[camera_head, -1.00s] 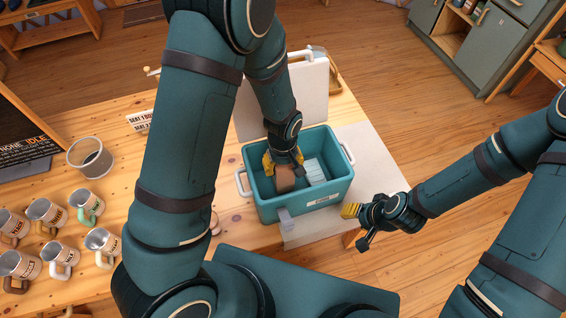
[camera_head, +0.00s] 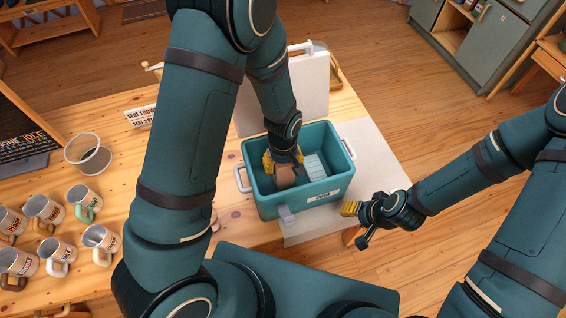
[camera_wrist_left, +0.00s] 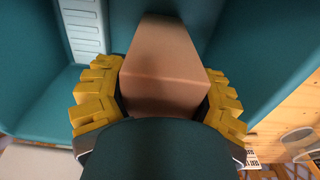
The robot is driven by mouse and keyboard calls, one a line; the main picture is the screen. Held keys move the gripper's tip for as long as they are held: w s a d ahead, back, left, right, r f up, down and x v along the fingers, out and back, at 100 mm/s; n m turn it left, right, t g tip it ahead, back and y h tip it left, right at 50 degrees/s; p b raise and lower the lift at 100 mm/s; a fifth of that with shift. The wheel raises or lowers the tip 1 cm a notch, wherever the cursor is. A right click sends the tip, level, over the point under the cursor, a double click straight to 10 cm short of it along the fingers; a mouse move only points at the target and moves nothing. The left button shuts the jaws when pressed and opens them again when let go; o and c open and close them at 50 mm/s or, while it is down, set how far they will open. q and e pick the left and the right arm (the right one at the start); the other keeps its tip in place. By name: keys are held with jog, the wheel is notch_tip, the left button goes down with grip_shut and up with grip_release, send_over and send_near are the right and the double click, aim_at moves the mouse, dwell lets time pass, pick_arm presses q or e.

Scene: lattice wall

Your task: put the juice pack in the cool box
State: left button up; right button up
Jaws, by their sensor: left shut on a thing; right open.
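The cool box (camera_head: 275,205) is a teal open tub with white handles near the table's front edge. The juice pack (camera_head: 284,177) is a brown carton inside the tub's walls, towards the left. My left gripper (camera_head: 283,163) reaches down into the cool box and is shut on the pack. In the left wrist view the pack (camera_wrist_left: 163,70) sits between the yellow finger pads (camera_wrist_left: 160,98); whether it touches the floor of the box is hidden. My right gripper (camera_head: 354,222) is open and empty, in front of the box's right side.
A pale ribbed block (camera_head: 315,167) lies in the right part of the cool box. A white lid-like panel (camera_head: 305,92) stands behind the box. Several mugs (camera_head: 48,212) and a clear cup (camera_head: 88,154) stand on the table at left.

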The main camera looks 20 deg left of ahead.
pick_arm(q)
jog(key=shift+f+b, duration=0.35)
jog(key=shift+f, duration=0.1)
jog(key=o, duration=1.4)
jog(key=shift+r, duration=0.1)
jog(key=shift+r+p, duration=2.6)
jog(key=shift+r, duration=0.85)
notch_tip(320, 180, up, 12)
